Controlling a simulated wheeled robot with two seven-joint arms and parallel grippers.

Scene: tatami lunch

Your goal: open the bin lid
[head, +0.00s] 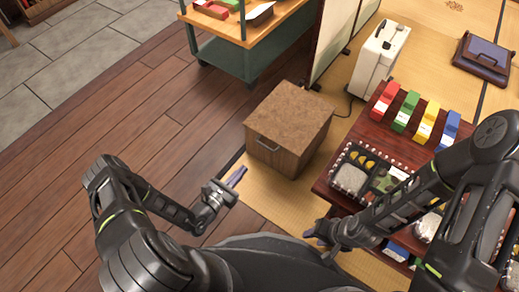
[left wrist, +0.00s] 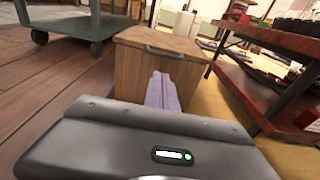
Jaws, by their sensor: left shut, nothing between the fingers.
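The bin (head: 280,155) is a wooden box on the floor with a brown, speckled lid (head: 291,112). The lid lies flat and closed on top. A metal handle (head: 268,143) runs along its front edge. My left gripper (head: 239,174) is shut and empty, in front of the bin and to its left, apart from it. In the left wrist view its pale purple fingers (left wrist: 161,88) point at the bin front (left wrist: 130,79), below the handle (left wrist: 163,52). My right gripper (head: 312,236) is by the low table's near corner; its finger gap is unclear.
A low dark red table (head: 333,189) with lunch boxes and several coloured cartons stands right of the bin. A green wheeled cart (head: 220,57) is behind it. A white case (head: 378,58) stands at the back. The wood floor to the left is clear.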

